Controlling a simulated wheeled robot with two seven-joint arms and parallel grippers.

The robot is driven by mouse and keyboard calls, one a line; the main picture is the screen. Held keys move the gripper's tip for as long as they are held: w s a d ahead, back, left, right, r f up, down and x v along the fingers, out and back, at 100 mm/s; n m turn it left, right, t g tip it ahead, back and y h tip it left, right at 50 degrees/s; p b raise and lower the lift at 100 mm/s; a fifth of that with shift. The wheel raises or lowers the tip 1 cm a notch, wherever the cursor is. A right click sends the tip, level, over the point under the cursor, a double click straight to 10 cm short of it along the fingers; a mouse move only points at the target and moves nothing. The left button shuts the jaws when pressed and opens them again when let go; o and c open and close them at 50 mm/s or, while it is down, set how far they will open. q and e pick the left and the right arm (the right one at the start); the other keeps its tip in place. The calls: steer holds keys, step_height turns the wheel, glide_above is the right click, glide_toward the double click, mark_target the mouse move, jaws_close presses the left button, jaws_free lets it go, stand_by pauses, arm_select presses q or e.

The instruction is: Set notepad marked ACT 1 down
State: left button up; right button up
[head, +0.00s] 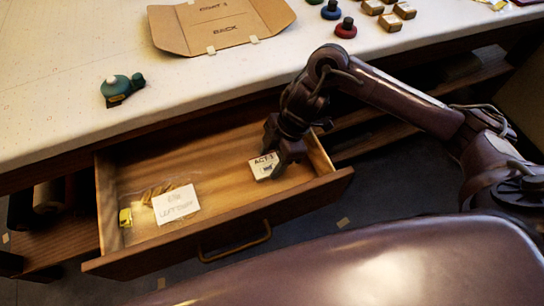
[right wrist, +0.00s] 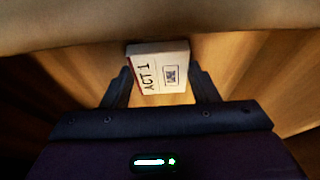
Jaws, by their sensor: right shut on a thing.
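The notepad marked ACT 1 (head: 263,165) is a small white pad with black lettering, in the right part of the open wooden drawer (head: 230,247). My right gripper (head: 282,168) reaches down into the drawer and is shut on the pad. In the right wrist view the notepad (right wrist: 160,68) sits between the two fingers of the right gripper (right wrist: 163,85), its label facing the camera. I cannot tell whether the pad touches the drawer floor. My left gripper is not in view.
A white card with handwriting (head: 176,204), a yellow item (head: 125,217) and tan pieces lie at the drawer's left. On the table above are a teal object (head: 117,88), a cardboard folder (head: 222,27) and several small blocks and knobs. The drawer's middle is bare.

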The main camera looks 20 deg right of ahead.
steer(key=o, duration=1)
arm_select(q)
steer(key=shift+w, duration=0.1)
arm_select(e)
steer(key=shift+o, duration=0.2)
steer(key=shift+d+r, duration=0.15)
steer(key=shift+r, duration=0.25)
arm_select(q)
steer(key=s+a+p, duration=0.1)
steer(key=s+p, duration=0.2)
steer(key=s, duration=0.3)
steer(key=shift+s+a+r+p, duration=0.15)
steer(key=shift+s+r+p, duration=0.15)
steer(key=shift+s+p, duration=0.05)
arm_select(e)
steer(key=v, duration=1.1)
steer(key=shift+r, duration=0.15)
steer(key=shift+d, duration=0.15)
